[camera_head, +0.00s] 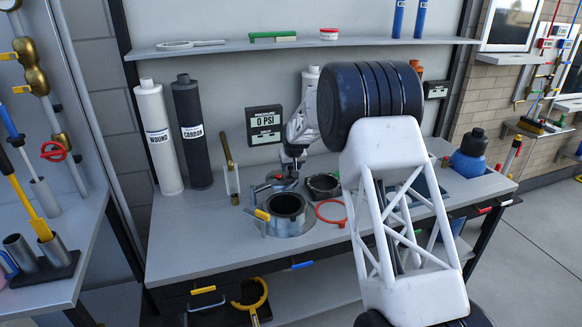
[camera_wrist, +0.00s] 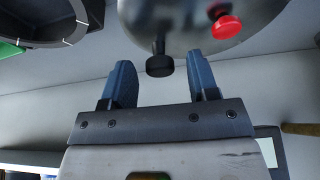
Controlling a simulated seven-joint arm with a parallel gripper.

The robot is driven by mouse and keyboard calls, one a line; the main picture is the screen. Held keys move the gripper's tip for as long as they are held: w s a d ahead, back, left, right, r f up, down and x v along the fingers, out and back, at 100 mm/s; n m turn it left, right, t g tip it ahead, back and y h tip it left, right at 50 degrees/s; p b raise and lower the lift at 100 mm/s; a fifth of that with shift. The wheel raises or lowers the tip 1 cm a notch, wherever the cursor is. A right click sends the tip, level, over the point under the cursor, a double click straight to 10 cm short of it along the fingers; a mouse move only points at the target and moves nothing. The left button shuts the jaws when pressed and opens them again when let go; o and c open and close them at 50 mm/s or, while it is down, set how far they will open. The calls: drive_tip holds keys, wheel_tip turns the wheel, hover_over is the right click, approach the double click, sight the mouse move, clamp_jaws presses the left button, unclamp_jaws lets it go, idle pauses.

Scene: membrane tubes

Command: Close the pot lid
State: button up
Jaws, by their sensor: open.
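The pot (camera_head: 288,222) is a round metal vessel set in the bench top, with its dark mouth uncovered. The pot lid (camera_head: 272,187) looks like a grey metal dome on the bench just behind the pot. In the wrist view the lid (camera_wrist: 205,22) fills the top, with a black knob (camera_wrist: 160,66) and a red cap (camera_wrist: 227,27). My gripper (camera_wrist: 160,78) is open, its two blue fingers apart, with the knob showing between the fingertips. No grip on the knob shows. In the head view my gripper (camera_head: 292,160) is partly hidden above the lid.
A dark bowl (camera_head: 323,187) and a red ring (camera_head: 331,212) lie right of the pot. A yellow-ended handle (camera_head: 262,215) is at its left side. Two tall cylinders, white (camera_head: 158,138) and black (camera_head: 192,132), stand at the back left. Bare bench lies left of the pot.

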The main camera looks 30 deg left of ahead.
clamp_jaws()
drive_tip(key=shift+s+d, duration=0.1)
drive_tip(key=shift+d, duration=0.15)
drive_tip(key=shift+s+d+r+m+t+h, duration=0.1)
drive_tip(key=shift+s+d+m+t+h, duration=0.1)
drive_tip(key=shift+s+d+m, duration=0.3)
drive_tip(key=shift+s+d+m+t+h, duration=0.1)
drive_tip(key=shift+s+d+m+t, duration=0.15)
drive_tip(key=shift+d+m, duration=0.45)
drive_tip(key=s+d+m+h, duration=0.2)
drive_tip(key=s+d+m, duration=0.1)
drive_tip(key=s+m, duration=0.2)
drive_tip(key=s+d+m+h, duration=0.2)
drive_tip(key=s+d+m, duration=0.2)
drive_tip(key=s, duration=0.6)
drive_tip(key=shift+s+d+m, duration=0.2)
drive_tip(key=shift+s+m, duration=0.1)
drive_tip(key=shift+m, duration=0.6)
drive_tip(key=shift+s, duration=0.1)
